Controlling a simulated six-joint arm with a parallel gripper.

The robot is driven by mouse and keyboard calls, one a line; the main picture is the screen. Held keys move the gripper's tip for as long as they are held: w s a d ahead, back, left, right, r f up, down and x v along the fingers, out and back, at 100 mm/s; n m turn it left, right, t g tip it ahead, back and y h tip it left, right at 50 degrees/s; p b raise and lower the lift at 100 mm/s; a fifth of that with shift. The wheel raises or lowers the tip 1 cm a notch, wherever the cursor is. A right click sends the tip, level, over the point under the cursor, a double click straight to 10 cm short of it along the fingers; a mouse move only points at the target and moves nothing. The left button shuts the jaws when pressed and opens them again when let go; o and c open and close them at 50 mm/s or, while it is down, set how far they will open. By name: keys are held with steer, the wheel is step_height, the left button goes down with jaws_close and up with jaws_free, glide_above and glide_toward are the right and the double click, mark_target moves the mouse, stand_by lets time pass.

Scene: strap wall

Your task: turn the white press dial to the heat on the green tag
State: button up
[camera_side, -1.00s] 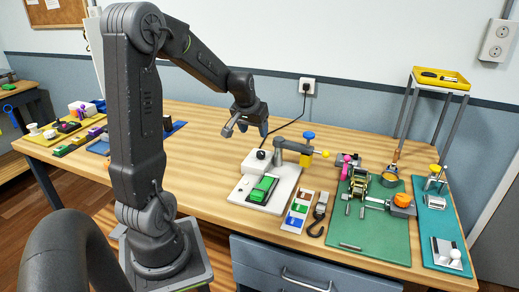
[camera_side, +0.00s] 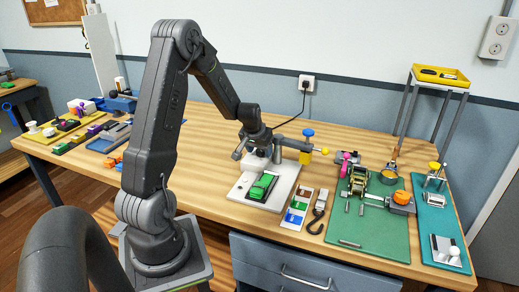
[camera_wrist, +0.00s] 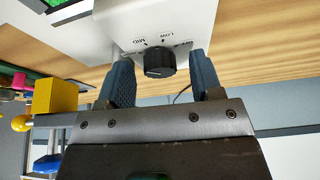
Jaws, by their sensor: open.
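The white press (camera_side: 245,186) stands on the bench, with a green piece (camera_side: 262,187) on a dark pad on its plate. Its round black dial (camera_wrist: 159,60) shows in the wrist view on the white housing (camera_wrist: 185,18). Labels LOW and MID are legible upside down around it; another label is partly hidden by the right finger. The dial's pointer is too small to read surely. My gripper (camera_wrist: 161,72) is open, one finger on each side of the dial, with visible gaps. In the side view my gripper (camera_side: 256,155) covers the dial.
A card with coloured patches (camera_side: 297,208) lies right of the press. A green mat (camera_side: 372,236) with ratchet hardware is farther right. Bare wood lies left of the press.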

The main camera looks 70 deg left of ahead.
steer(key=c, duration=0.9)
steer(key=shift+c, duration=0.2)
steer(key=shift+n, duration=0.4)
steer(key=shift+w+d+n+g+y, duration=0.1)
steer(key=shift+n+g+y, duration=0.25)
steer(key=shift+n, duration=0.65)
steer(key=o, duration=0.9)
steer(key=shift+o, duration=0.2)
steer(key=shift+m, duration=0.3)
